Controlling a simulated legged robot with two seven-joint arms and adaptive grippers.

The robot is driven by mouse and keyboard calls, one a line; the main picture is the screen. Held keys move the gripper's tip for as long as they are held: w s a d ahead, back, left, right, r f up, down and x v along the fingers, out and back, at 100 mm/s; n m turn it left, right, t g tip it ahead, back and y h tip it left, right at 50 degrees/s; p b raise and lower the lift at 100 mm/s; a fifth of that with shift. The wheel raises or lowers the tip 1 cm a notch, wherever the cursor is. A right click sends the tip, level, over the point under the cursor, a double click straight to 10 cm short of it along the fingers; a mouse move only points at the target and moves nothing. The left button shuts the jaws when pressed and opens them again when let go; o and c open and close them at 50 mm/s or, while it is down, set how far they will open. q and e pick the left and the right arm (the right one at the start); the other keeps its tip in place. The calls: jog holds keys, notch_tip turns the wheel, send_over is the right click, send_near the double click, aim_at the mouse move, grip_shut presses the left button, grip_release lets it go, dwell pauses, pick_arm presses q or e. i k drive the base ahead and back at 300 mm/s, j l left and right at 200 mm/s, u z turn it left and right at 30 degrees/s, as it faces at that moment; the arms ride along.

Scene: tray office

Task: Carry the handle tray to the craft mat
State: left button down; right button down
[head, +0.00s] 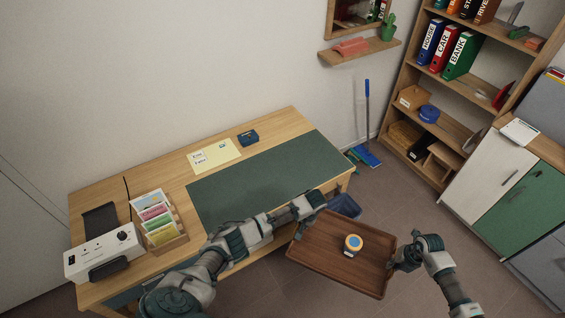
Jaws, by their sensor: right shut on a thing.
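The handle tray (335,272) is brown wood with a raised rim. It is in the air in front of the desk's right end, tilted in the picture. A small round jar with a yellow-orange rim and blue lid (353,243) stands on it. My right gripper (400,257) is shut on the tray's right side. My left gripper (312,203) is at the tray's upper left corner; its fingers are too small and partly hidden to tell whether they grip. The craft mat, a dark green sheet (255,180), lies flat on the desk, left of and behind the tray.
A blue bin (345,206) is on the floor behind the tray. The mat's visible surface is bare.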

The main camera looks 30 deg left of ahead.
aim_at(271, 177)
jog(key=i, duration=1.25)
jog(key=i+u, duration=0.15)
jog(key=u, duration=0.3)
jog(key=i+l+u, duration=0.1)
jog(key=u, duration=0.35)
jog(key=i+u, duration=0.1)
jog(key=u, duration=0.9)
